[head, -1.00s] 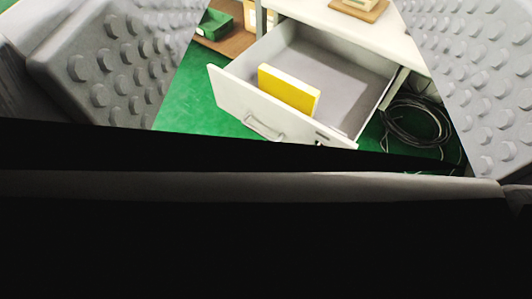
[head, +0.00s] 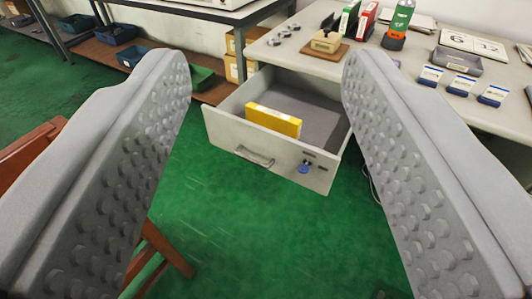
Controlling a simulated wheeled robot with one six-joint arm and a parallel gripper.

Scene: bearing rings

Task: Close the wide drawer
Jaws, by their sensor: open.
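The wide drawer (head: 232,131) stands pulled out from under the light desk, near the middle of the view. It has a pale front with a bar handle (head: 254,157) and a blue key or lock piece (head: 304,167) to the right of the handle. A yellow box (head: 273,120) stands inside, close behind the drawer front. My gripper (head: 265,72) is open, with one studded grey finger at each side of the view. The drawer shows between the fingers, farther away, and neither finger appears to touch it.
The desk top (head: 376,62) holds a wooden block, binders, a green bottle (head: 398,22), a calendar (head: 471,46) and several small blue-and-white cards. A brown wooden chair (head: 38,165) is at left. Green floor (head: 265,235) is clear before the drawer.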

